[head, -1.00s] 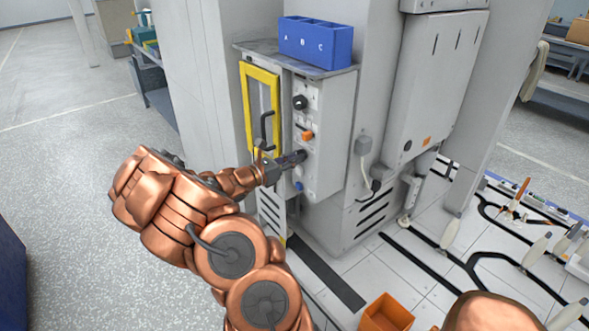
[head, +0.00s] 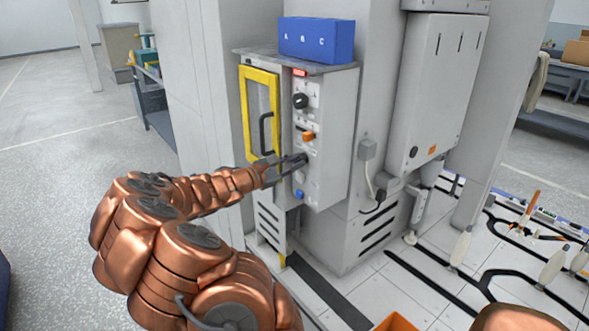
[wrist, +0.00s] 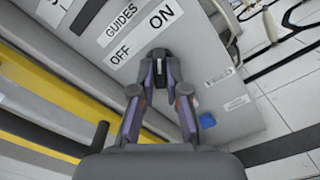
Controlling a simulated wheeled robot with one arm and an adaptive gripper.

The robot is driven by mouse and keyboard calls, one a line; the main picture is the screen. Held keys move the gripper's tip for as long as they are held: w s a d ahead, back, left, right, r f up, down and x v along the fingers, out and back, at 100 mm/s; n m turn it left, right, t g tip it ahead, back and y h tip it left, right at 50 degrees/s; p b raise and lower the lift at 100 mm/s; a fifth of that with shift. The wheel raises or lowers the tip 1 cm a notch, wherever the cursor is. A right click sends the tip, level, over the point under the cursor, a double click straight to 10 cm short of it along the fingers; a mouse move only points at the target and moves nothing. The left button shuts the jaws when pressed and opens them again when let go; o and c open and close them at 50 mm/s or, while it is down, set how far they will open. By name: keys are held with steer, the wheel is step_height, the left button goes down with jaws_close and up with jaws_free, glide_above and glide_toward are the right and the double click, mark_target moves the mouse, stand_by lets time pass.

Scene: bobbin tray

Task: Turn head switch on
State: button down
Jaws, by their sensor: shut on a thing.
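A grey control panel (head: 311,175) on the cabinet carries a black knob (head: 300,101) at the top, an orange switch handle (head: 308,136) below it and a blue button (head: 299,194) near the bottom. My gripper (head: 300,160) is at the panel between the orange handle and the blue button. Beside this handle are the labels GUIDES, OFF and ON. I cannot read which switch is labelled head.
A yellow-framed door (head: 244,115) with a black handle (head: 264,132) is just left of the panel. A blue bin (head: 317,42) marked A, B, C stands on the cabinet top. An orange bin (head: 396,323) is at the bottom edge. Open floor lies at left.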

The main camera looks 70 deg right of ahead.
steer(key=shift+m, duration=0.3)
steer(key=c, duration=1.2)
jaws_free()
steer(key=shift+v, duration=6)
